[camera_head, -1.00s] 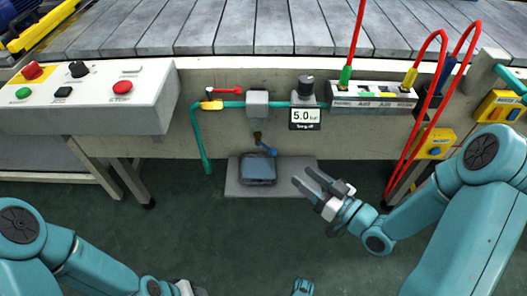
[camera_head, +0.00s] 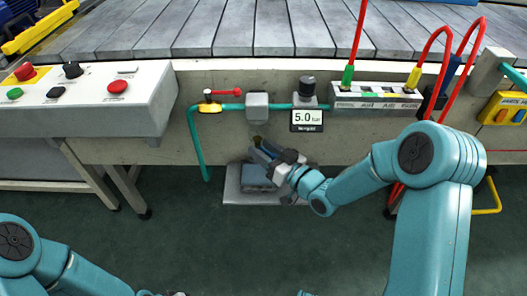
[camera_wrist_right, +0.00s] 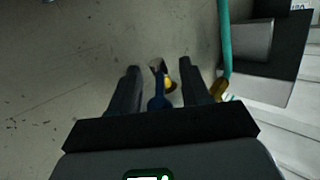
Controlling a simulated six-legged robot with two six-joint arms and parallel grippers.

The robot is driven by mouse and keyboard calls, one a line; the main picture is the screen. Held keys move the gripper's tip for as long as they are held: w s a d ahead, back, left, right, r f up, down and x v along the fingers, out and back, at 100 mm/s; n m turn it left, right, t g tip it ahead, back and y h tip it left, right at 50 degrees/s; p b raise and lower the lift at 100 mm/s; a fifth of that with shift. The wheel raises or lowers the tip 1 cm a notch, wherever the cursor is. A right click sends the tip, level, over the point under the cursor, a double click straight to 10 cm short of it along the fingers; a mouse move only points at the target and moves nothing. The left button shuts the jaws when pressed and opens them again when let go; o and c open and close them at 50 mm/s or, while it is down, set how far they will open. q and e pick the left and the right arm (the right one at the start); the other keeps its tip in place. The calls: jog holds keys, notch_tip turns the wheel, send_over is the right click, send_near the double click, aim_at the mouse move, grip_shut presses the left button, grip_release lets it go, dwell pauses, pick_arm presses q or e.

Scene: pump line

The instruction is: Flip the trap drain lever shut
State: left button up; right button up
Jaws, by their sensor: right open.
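The trap is a grey box (camera_head: 257,106) on the teal line, with a small brass drain fitting (camera_head: 259,142) below it. In the head view my right gripper (camera_head: 262,152) is at this drain and largely hides the lever. In the right wrist view the blue drain lever (camera_wrist_right: 158,102) lies between the two dark, open fingers of my right gripper (camera_wrist_right: 161,80), with brass (camera_wrist_right: 168,83) beside its far end. I cannot tell whether a finger touches it. My left gripper is barely in view at the bottom edge, its jaws unclear.
A dark drip container (camera_head: 256,176) stands on a grey slab (camera_head: 236,190) under the drain. A red-handled yellow valve (camera_head: 211,107) is left of the trap, and a 5.0 bar gauge (camera_head: 307,119) right of it. Red hoses (camera_head: 432,75) hang further right.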

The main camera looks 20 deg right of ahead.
aim_at(256, 146)
jog(key=shift+w+a, duration=0.1)
jog(key=shift+w, duration=0.05)
